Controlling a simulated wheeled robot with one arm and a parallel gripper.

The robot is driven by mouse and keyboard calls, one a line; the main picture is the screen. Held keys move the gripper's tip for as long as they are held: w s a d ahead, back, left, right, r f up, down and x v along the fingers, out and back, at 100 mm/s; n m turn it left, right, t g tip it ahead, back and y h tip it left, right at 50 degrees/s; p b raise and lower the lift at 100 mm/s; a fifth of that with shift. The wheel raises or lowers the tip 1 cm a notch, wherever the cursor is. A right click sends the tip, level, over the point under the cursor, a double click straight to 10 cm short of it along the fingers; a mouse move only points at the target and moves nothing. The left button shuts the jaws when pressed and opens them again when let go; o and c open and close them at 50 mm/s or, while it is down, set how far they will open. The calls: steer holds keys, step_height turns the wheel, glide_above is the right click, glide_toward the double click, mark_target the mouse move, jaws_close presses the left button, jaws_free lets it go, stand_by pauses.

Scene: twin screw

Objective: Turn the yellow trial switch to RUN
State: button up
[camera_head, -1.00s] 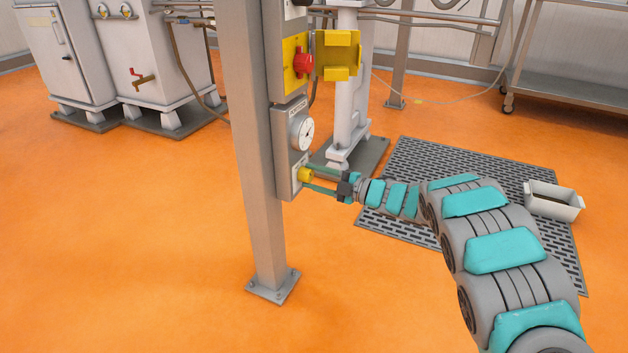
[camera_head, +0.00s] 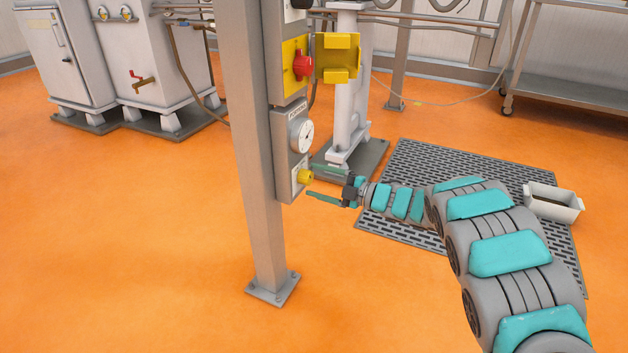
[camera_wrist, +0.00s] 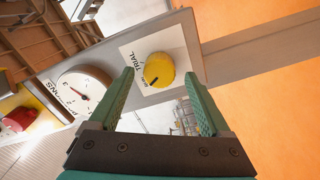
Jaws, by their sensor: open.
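The yellow trial switch (camera_head: 305,177) is a round knob on the lowest plate of the grey panel. In the wrist view the knob (camera_wrist: 159,69) sits on a white label with TRIAL printed beside it. A dark pointer line on its face points to the lower left, toward small lettering too small to read surely. My gripper (camera_head: 311,182) is open in front of the knob. In the wrist view its two green fingers stand apart to either side of the knob, with nothing held between them.
A white dial gauge (camera_head: 302,135) is just above the switch. Higher up is a red knob (camera_head: 302,65) on a yellow plate with a yellow flap (camera_head: 337,55) jutting right. The grey post (camera_head: 256,190) carries the panel. A floor grate (camera_head: 480,165) lies to the right.

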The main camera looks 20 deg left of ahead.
steer(key=d, duration=0.6)
steer(key=shift+s+d, duration=0.15)
steer(key=shift+s, duration=0.1)
